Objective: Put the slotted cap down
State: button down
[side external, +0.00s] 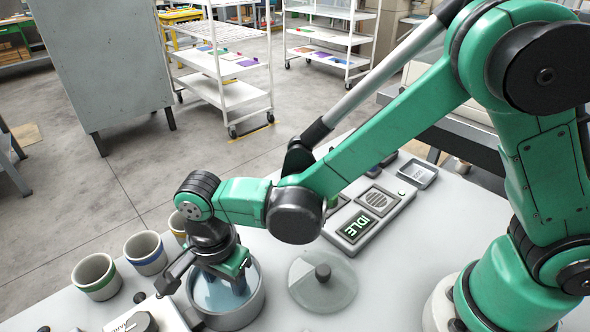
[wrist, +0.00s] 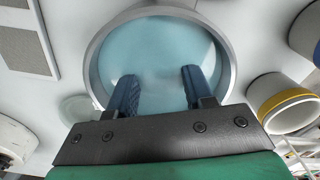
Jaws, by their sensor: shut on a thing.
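My gripper (wrist: 160,78) is over a round grey-rimmed pot (wrist: 92,65) in the wrist view, its two blue fingers apart with a gap between them. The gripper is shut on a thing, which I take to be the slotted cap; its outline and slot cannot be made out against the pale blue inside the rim. In the side view the pot (side external: 238,318) stands on the table under my gripper, which hides part of it. Whether the held thing touches the pot cannot be told.
Cups with a green band (side external: 96,277) and a blue band (side external: 146,253) stand to the left. Table between lid and my base is clear.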

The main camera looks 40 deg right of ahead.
aim_at(227, 285)
jog(key=shift+f, duration=0.1)
jog(key=shift+c, duration=1.7)
grip_release()
notch_tip(227, 285, up, 12)
jog(key=s+d+n+t, duration=0.2)
jog(key=d+n+t, duration=0.5)
jog(key=d+n, duration=0.6)
jog(key=d, duration=0.8)
jog(key=shift+s+r+n, duration=0.15)
jog(key=shift+r+n, duration=0.05)
jog(key=shift+n, duration=0.1)
